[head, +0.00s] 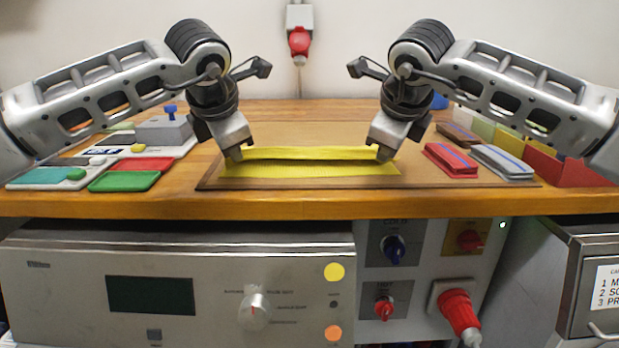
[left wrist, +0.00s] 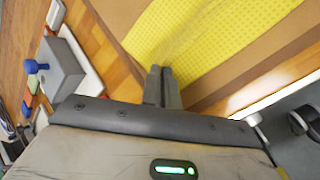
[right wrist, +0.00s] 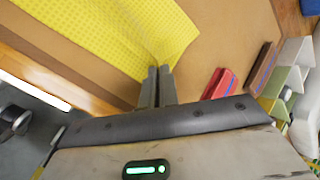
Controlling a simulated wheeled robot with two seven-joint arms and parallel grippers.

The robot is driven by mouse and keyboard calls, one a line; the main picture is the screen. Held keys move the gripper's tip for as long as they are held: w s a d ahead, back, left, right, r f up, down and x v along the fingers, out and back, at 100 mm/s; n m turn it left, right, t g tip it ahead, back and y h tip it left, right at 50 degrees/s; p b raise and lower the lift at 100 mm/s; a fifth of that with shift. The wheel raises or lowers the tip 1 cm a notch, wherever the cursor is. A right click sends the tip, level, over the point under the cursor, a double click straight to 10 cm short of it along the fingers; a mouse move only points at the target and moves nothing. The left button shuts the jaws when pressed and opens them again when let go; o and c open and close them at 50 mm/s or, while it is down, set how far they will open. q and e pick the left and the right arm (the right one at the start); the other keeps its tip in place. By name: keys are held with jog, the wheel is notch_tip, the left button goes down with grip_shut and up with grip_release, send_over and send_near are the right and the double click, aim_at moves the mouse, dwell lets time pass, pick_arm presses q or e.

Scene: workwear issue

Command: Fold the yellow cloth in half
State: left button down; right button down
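The yellow cloth (head: 310,170) lies on a brown board on the table, with a raised fold running across it between my two grippers. My left gripper (head: 234,155) is at the cloth's left end; in the left wrist view its fingers (left wrist: 161,70) are shut together on the cloth, which puckers at the tips. My right gripper (head: 383,155) is at the right end; in the right wrist view its fingers (right wrist: 160,70) are likewise shut on the puckered cloth. The cloth's waffle-like texture shows in both wrist views. The underside of the raised part is hidden.
Left of the board are a green tray (head: 124,181), a red tray (head: 153,164) and a grey block with a blue knob (head: 164,131). Bare board surrounds the cloth.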

pick_arm(q)
jog(key=shift+s+a+f, duration=0.1)
jog(key=shift+s+f, duration=0.05)
jog(key=shift+f, duration=0.35)
pick_arm(e)
jog(key=shift+s+d+f, duration=0.1)
jog(key=shift+s+f, duration=0.05)
jog(key=shift+f, duration=0.35)
pick_arm(q)
jog(key=c, duration=1.3)
grip_release()
pick_arm(e)
jog(key=c, duration=1.3)
grip_release()
pick_arm(q)
jog(key=shift+s, duration=0.1)
pick_arm(e)
jog(key=shift+s, duration=0.1)
